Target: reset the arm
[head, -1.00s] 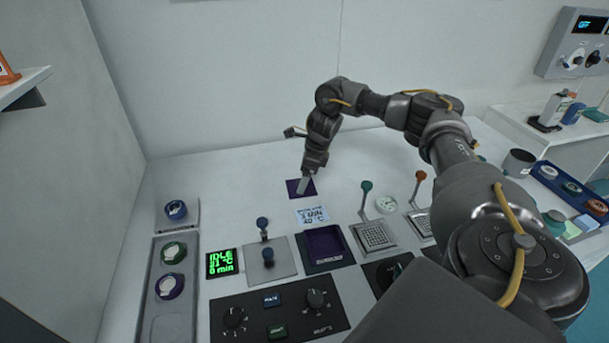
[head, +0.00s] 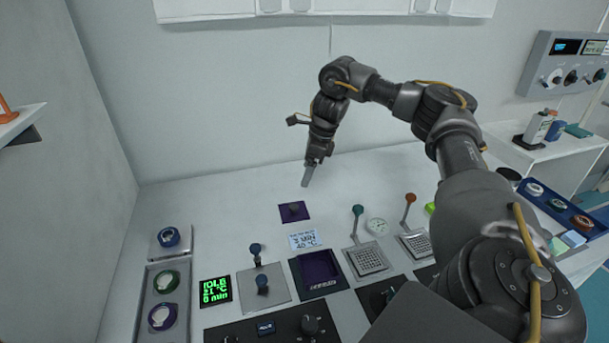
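My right arm reaches in from the right in the head view and bends down over the white table (head: 190,205). Its gripper (head: 306,183) points down above the table, just behind a small dark purple pad (head: 294,212). The fingers look close together, but from this angle I cannot tell whether they are open or shut. No object shows in them. My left gripper is not in view.
Below the gripper are a label card (head: 303,240), a purple-lined tray (head: 318,270), a blue-knobbed lever plate (head: 262,285) and a green display (head: 215,290). Two levers with grilles (head: 368,260) stand to the right. A grey rack (head: 163,300) holds round pieces at left.

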